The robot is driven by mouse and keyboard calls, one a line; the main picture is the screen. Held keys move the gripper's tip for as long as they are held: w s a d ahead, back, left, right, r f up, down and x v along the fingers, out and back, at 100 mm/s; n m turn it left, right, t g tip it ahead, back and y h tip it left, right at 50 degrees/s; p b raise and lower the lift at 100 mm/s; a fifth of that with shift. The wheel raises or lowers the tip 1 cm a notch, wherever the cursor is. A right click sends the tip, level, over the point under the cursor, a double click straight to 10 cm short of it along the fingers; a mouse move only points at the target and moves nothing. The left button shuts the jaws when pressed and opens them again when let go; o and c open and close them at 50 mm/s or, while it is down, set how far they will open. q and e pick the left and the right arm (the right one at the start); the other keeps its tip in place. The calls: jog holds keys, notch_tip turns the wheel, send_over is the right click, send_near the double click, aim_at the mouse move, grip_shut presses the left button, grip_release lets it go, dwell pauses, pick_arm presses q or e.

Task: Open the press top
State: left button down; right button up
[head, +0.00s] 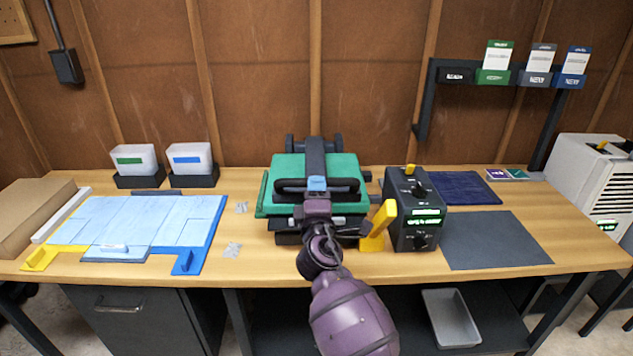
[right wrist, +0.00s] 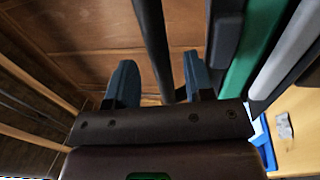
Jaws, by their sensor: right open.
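The press (head: 340,200) stands at the middle of the workbench, with a green top, a black centre arm and a wide black handle (head: 345,186) across its front. The top looks lowered over the base. My right gripper (head: 317,184) is at the front of the press, at the handle. In the right wrist view, its two blue fingers (right wrist: 160,82) are apart, with a dark bar (right wrist: 154,40) running between them. I cannot tell whether either finger touches the bar. My forearm and gripper hide part of the press's lower front. My left gripper is not in view.
A dark control box (head: 418,215) and a yellow wedge-shaped piece (head: 378,228) stand close to the right of the press. A blue-and-yellow jig (head: 216,228) with light blue cloth lies left. A dark mat (head: 495,240) lies right. Wooden wall behind.

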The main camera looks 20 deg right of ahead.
jog(key=shift+x, duration=1.7)
jog(key=shift+c, duration=0.5)
grip_shut()
